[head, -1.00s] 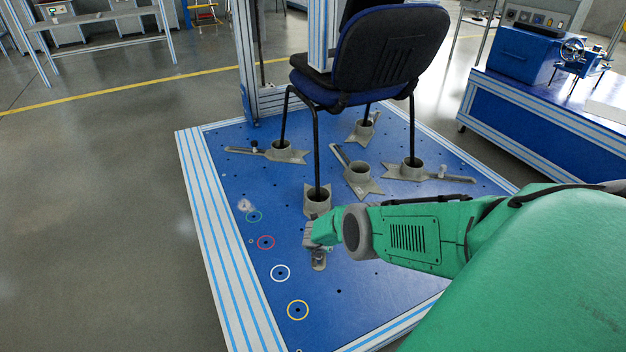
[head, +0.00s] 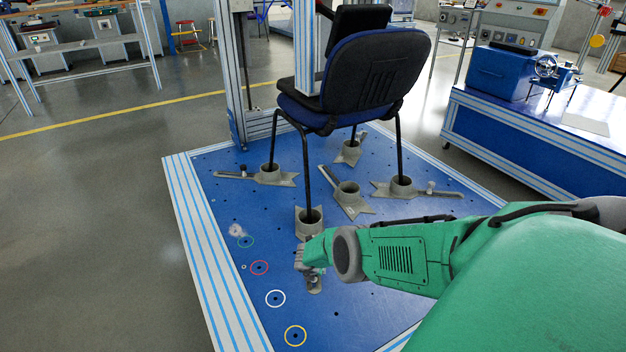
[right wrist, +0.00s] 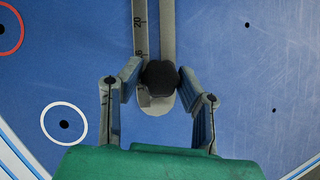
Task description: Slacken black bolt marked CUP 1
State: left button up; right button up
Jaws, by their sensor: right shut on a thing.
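The black bolt (right wrist: 160,77) shows in the right wrist view as a dark knob on the slotted grey arm of a cup, near its rounded end. My right gripper (right wrist: 158,84) has its two fingers on either side of the knob and is shut on it. In the head view my right gripper (head: 306,258) is low over the blue plate, in front of the nearest cup (head: 308,224), and it hides the bolt there. A chair leg stands in that cup. No CUP 1 marking is legible. My left gripper is not in view.
The blue plate (head: 222,208) carries several other cups, including an empty middle one (head: 347,192). Coloured rings, such as the white ring (head: 275,298), lie along its left side. The chair (head: 368,70) stands above. Open floor lies to the left.

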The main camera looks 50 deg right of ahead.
jog(key=shift+s+d+n+t+y+p, duration=0.15)
jog(key=shift+n+t+y+p, duration=0.3)
jog(key=shift+n, duration=0.75)
jog(key=shift+n+t+y, duration=0.25)
jog(key=shift+n, duration=0.45)
jog(key=shift+n+y, duration=0.3)
jog(key=shift+n, duration=0.4)
jog(key=n+t+y+b, duration=0.1)
jog(key=n, duration=0.1)
jog(key=shift+n, duration=0.3)
